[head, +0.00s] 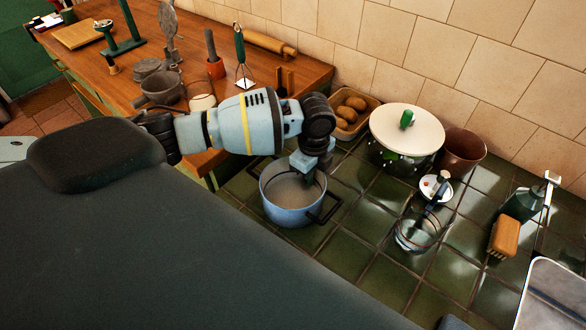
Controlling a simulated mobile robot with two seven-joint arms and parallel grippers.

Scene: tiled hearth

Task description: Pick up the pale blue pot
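The pale blue pot (284,213) stands upright on the green tiled surface, in the middle of the head view. It has dark handles, and its inside looks grey. My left arm comes in from the left, and my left gripper (312,176) points down at the pot's far right part, over or at the rim. The fingertips are small and dark there, so I cannot tell whether they are apart or closed on the rim or a handle. My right gripper is not in view.
A basket of potatoes (338,128), a large pot with a cream lid (390,128) and a brown pot (462,150) stand behind. A glass jar (415,236), an orange-brown block (504,238) and a dark green bottle (522,204) are at right. A wooden table (215,35) is at left.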

